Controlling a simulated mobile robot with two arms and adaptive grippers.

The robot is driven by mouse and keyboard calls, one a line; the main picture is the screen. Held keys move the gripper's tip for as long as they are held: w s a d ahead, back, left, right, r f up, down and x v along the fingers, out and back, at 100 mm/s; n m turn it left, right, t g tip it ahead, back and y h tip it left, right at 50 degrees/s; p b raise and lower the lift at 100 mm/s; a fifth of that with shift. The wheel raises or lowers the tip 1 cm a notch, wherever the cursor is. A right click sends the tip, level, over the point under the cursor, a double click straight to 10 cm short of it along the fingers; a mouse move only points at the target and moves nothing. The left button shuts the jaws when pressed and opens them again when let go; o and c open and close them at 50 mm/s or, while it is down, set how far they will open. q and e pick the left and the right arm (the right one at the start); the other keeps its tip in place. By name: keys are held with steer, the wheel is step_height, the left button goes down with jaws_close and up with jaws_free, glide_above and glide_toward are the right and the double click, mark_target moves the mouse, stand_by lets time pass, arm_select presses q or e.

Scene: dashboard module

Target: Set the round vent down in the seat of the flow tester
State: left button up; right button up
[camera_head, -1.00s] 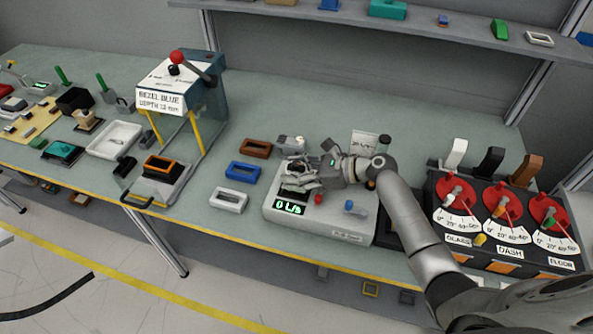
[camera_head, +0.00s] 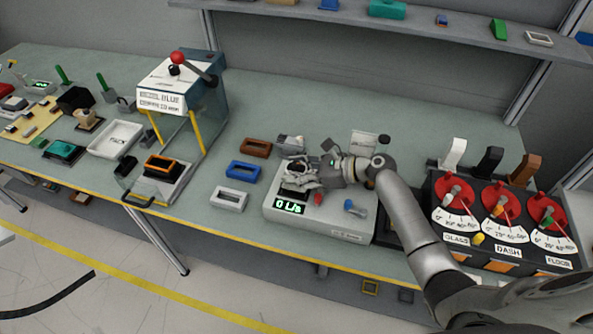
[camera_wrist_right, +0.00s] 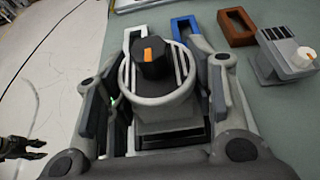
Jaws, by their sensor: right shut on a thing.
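The round vent (camera_wrist_right: 160,100), a grey ring with slats and a black knob with an orange mark, is between the fingers of my right gripper (camera_head: 300,178). In the right wrist view the gripper (camera_wrist_right: 165,95) is shut on it, one finger on each side. The flow tester (camera_head: 328,219), a light grey box with a display reading 0 L/s, is directly under the gripper. The vent is over the tester's seat area; the seat is mostly hidden, and I cannot tell whether they touch. A dark gripper, seemingly my left (camera_wrist_right: 25,148), shows at the left edge of the wrist view, its opening unclear.
Brown (camera_head: 256,148), blue (camera_head: 243,171) and white (camera_head: 229,199) frames lie left of the tester. A small grey device (camera_head: 291,142) stands behind it. The dial panel (camera_head: 500,220) is to the right. The table behind the tester is mostly clear.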

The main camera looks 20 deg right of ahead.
steer(key=shift+p, duration=0.7)
stand_by(0.9)
steer(key=shift+f+b, duration=0.8)
steer(key=shift+f, duration=0.35)
